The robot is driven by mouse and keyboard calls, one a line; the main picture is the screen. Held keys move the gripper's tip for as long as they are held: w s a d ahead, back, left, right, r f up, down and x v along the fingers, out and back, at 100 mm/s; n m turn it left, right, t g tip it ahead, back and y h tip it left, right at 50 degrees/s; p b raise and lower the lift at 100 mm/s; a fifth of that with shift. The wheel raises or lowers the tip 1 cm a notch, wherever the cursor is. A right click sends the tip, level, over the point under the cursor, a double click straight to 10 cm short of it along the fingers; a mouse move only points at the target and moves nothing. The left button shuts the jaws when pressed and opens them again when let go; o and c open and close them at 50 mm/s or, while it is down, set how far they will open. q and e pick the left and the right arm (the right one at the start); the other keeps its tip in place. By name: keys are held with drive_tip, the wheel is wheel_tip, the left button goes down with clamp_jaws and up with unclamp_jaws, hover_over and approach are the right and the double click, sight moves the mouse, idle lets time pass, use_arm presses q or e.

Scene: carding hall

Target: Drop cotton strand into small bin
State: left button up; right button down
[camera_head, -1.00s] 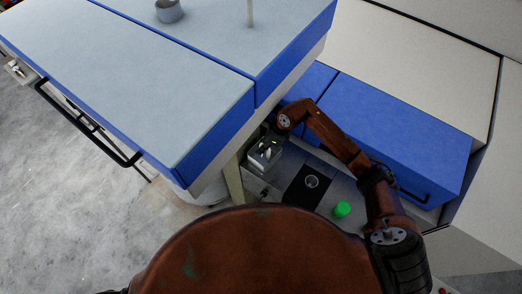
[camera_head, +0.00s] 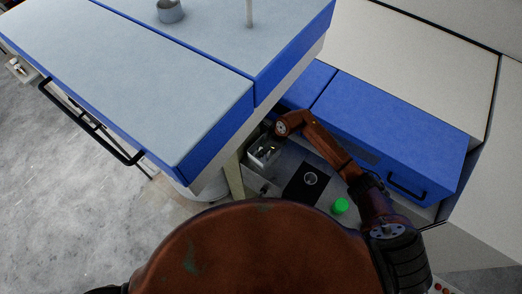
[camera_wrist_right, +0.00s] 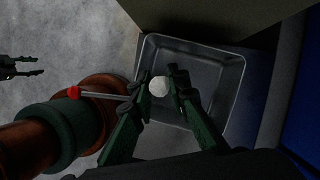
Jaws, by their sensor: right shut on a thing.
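The white cotton strand (camera_wrist_right: 159,87) shows as a small round tuft between the dark green fingers of my right gripper (camera_wrist_right: 160,88) in the right wrist view. My right gripper is shut on it. Behind and below the strand is the small bin (camera_wrist_right: 213,70), a grey metal open box. The strand overlaps the bin's opening in this view; its height above the bin floor is hard to judge. In the head view the right gripper (camera_head: 266,150) is at the small bin (camera_head: 252,160) and partly hides it. My left gripper (camera_wrist_right: 22,67) appears at the wrist view's left edge, its fingers apart and empty.
A clear round dish (camera_head: 311,179) sits on a black mat (camera_head: 298,192). The blue-edged machine top (camera_head: 160,85) overhangs close on the left, and a blue drawer front (camera_head: 385,135) lies behind the arm.

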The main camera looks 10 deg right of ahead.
drive_tip(key=shift+f+b, duration=0.35)
drive_tip(key=shift+f, duration=0.05)
drive_tip(key=c, duration=1.8)
unclamp_jaws()
drive_tip(key=shift+c, duration=0.2)
drive_tip(key=shift+r, duration=0.1)
drive_tip(key=shift+r+p, duration=0.25)
drive_tip(key=shift+p, duration=0.1)
drive_tip(key=shift+r+p, duration=0.4)
drive_tip(key=shift+p, duration=0.05)
drive_tip(key=b+v, duration=0.2)
drive_tip(key=v, duration=0.5)
drive_tip(key=shift+r, duration=0.15)
